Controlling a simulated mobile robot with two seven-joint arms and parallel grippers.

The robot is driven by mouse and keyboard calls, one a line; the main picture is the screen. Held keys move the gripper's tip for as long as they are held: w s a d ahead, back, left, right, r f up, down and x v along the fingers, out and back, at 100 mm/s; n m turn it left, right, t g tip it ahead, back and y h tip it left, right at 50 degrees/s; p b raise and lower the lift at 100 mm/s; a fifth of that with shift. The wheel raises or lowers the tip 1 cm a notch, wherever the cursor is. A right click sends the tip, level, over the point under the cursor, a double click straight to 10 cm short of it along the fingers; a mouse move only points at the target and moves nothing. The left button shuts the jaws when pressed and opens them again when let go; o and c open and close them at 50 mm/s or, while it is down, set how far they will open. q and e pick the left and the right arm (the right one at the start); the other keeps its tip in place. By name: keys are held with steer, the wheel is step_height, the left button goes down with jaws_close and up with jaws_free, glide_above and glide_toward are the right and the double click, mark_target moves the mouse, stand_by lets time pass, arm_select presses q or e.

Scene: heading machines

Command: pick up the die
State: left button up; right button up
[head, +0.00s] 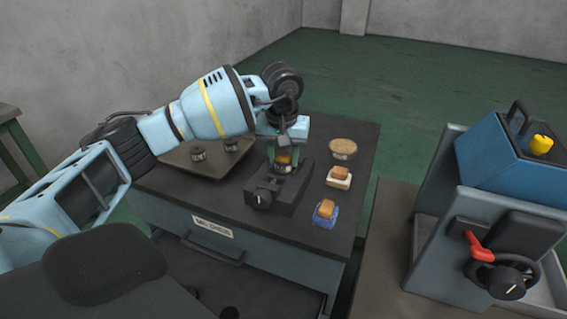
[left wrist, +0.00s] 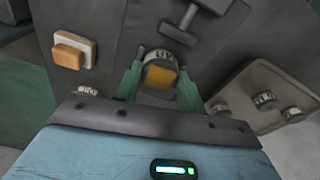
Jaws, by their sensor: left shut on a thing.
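The die (head: 284,158) is a small round piece with a yellow-orange face and a pale lettered band. It sits at the dark block fixture (head: 285,192) on the bench, and it also shows in the left wrist view (left wrist: 160,76). My right gripper is not in view.
A tray (head: 208,166) with small metal cylinders lies left of the fixture. Right of it stand a round dish (head: 343,148), an orange block on a white base (head: 339,178) and one on a blue base (head: 325,213). A blue machine (head: 490,170) stands further right.

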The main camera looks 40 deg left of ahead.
mark_target(286, 160)
arm_select(q)
steer(key=shift+r, duration=0.1)
steer(key=shift+r, duration=0.4)
steer(key=r, duration=0.1)
steer(key=d+r, duration=0.1)
steer(key=shift+s+r, duration=0.3)
steer(key=s+d+r+b, duration=0.1)
steer(key=s+d, duration=0.8)
steer(key=d, duration=0.2)
steer(key=shift+s+d+r, duration=0.15)
steer(key=shift+s+d, duration=0.05)
steer(key=shift+s, duration=0.05)
